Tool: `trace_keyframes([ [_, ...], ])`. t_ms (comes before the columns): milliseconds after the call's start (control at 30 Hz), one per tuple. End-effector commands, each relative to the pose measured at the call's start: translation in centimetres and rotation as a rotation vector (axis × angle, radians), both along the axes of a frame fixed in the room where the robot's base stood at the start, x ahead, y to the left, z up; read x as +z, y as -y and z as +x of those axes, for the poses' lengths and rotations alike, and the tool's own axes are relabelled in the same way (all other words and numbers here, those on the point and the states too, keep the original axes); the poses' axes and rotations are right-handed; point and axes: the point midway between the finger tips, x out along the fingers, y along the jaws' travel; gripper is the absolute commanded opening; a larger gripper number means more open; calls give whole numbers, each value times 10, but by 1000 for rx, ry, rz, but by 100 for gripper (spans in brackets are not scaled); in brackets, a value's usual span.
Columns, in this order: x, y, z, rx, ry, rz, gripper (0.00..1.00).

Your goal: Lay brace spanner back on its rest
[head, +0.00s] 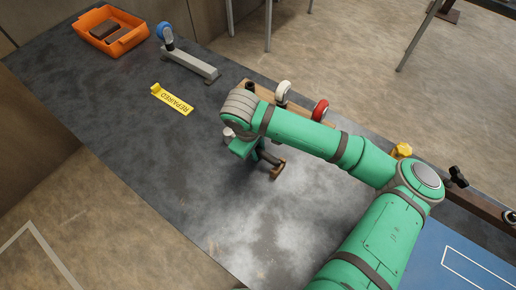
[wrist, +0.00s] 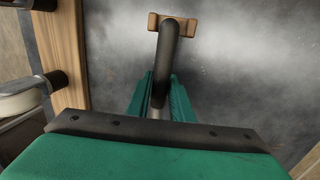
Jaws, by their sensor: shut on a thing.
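The brace spanner shows in the wrist view as a dark shaft (wrist: 167,50) with a brown crosspiece at its far end. My gripper (wrist: 160,98) is shut on the shaft, with green fingers on both sides. In the head view my gripper (head: 257,153) is over the grey bench, and the spanner's brown end (head: 278,170) sticks out below and right of it. Whether the spanner touches the bench is unclear. My arm hides part of it. I cannot make out its rest for sure; a wooden board (head: 262,92) lies partly behind my arm.
The wooden board has a white wheel (head: 283,90) and a red wheel (head: 320,109) by it. A yellow REPAIRED tag (head: 173,99), a blue-wheeled caster (head: 190,61) and an orange bin (head: 83,38) are farther off. The bench's near left is bare.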

Motion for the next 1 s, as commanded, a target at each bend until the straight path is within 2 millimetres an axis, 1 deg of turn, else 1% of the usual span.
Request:
trace_keyframes([
  [367, -6, 3, 0, -6, 0, 0, 0],
  [400, -6, 3, 0, -6, 0, 0, 25],
  [467, -6, 3, 0, -7, 0, 0, 40],
  [500, -6, 4, 0, -7, 0, 0, 42],
  [767, -6, 3, 0, -6, -1, 0, 42],
  [867, -1, 2, -1, -5, 1, 1, 42],
  [1000, 10, 0, -3, -5, 1, 1, 42],
])
